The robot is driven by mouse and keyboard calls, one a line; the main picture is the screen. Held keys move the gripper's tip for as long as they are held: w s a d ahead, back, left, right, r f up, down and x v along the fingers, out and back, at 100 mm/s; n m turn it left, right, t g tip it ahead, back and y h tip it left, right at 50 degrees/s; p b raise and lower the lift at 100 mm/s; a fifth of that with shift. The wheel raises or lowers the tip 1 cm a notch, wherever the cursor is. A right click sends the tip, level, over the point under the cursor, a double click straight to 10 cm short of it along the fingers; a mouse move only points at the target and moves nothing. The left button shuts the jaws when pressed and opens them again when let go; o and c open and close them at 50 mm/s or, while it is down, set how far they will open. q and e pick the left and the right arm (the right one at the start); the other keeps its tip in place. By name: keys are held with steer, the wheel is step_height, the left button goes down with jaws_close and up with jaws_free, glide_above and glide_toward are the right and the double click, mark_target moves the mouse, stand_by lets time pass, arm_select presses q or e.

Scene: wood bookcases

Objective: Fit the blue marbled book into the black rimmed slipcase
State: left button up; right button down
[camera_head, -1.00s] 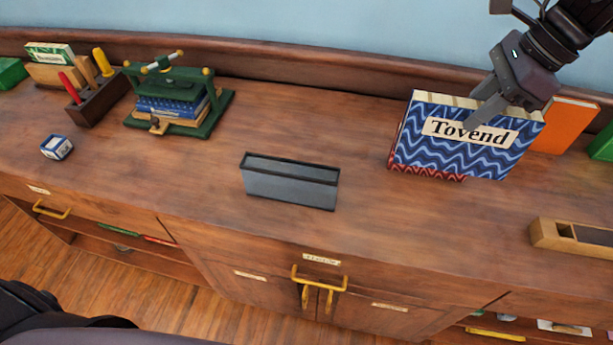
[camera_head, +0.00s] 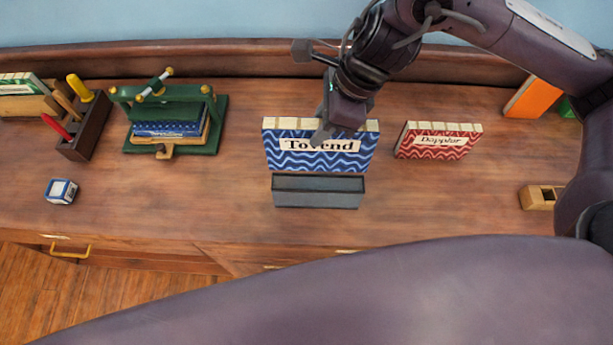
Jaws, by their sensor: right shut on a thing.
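The blue marbled book (camera_head: 320,159) has wavy blue and white covers and a cream label reading "Tovend". My right gripper (camera_head: 325,128) is shut on its upper edge and holds it upright. The black rimmed slipcase (camera_head: 318,199) is a grey box with a dark rim, standing on the counter with its opening up. The book's lower edge appears at the slipcase's back rim; I cannot tell whether it is above, behind or just inside the opening. My left gripper is not in view.
A red marbled book (camera_head: 437,142) labelled "Dappler" stands to the right. A green press (camera_head: 178,121), a tool block (camera_head: 83,137) with several tools and a small blue box (camera_head: 61,191) are on the left. An orange book (camera_head: 532,97) and wooden block (camera_head: 540,197) are right.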

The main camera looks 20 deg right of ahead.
mark_target(320, 164)
steer(key=f, duration=0.7)
steer(key=shift+s+d+f+b, duration=0.15)
steer(key=shift+s+b, duration=0.05)
steer(key=shift+b, duration=0.2)
step_height(320, 164, down, 6)
steer(key=shift+w+r+p, duration=0.1)
steer(key=shift+p, duration=0.4)
step_height(320, 164, down, 5)
steer(key=shift+r+p, duration=0.1)
steer(key=shift+p, duration=0.25)
steer(key=shift+f, duration=0.2)
steer(key=c, duration=1.1)
jaws_free()
